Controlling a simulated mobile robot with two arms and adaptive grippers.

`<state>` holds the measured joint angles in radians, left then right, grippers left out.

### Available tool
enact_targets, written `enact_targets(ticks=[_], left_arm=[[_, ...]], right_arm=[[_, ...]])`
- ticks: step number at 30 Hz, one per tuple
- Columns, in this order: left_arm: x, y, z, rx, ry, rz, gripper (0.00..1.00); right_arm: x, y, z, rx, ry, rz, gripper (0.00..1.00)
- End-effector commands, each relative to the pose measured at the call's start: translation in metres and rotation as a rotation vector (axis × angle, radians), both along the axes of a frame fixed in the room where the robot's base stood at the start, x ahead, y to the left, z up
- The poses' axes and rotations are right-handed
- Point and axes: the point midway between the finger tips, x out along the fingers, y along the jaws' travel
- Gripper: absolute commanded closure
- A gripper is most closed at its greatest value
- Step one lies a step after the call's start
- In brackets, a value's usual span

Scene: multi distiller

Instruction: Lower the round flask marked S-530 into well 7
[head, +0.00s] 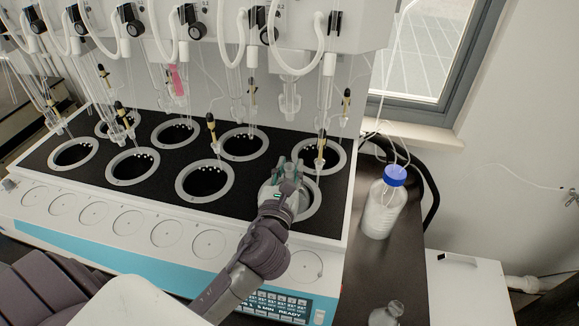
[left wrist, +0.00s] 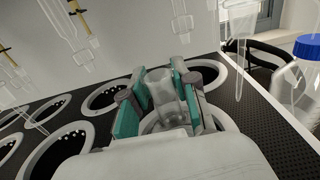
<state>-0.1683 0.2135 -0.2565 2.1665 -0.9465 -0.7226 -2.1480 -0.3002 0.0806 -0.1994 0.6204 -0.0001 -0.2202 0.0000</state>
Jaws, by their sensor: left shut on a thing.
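My left gripper (head: 287,172) is over the front-right well (head: 312,205) of the black-topped distiller. In the left wrist view the teal-padded fingers (left wrist: 160,105) are shut on the neck of a clear glass flask (left wrist: 167,95), which points up between them. The flask's body is mostly hidden behind the gripper, and no marking can be read on it. The well's pale ring shows around and behind the gripper. I cannot tell how far the flask is inside it or read the well's number. My right gripper is not in view.
Open wells, such as the front-middle one (head: 205,182) and the back-right one (head: 320,156), surround the gripper. Glass tubes with yellow-and-black fittings (head: 320,150) hang close above. A blue-capped bottle (head: 383,208) and a small clear vessel (head: 386,314) stand at the right.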

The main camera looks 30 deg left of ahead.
Motion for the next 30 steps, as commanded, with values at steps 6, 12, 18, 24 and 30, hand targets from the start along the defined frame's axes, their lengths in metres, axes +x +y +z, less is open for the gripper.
enact_targets(ticks=[6,12,18,24,30], left_arm=[[0.0001,-0.0001,0.0007,0.001,-0.003,0.0,1.0],[0.0001,-0.0001,-0.0017,0.001,-0.002,-0.001,1.0],[0.0001,-0.0001,-0.003,0.001,-0.003,-0.001,0.55],[0.0001,-0.0001,-0.0035,0.0,-0.001,0.0,0.42],[-0.0014,-0.0005,-0.0051,-0.001,0.002,0.0,0.42]], right_arm=[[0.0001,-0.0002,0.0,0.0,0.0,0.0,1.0],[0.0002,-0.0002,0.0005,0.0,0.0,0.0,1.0],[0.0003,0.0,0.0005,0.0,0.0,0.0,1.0],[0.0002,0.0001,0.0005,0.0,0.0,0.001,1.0],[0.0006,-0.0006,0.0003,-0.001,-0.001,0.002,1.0]])
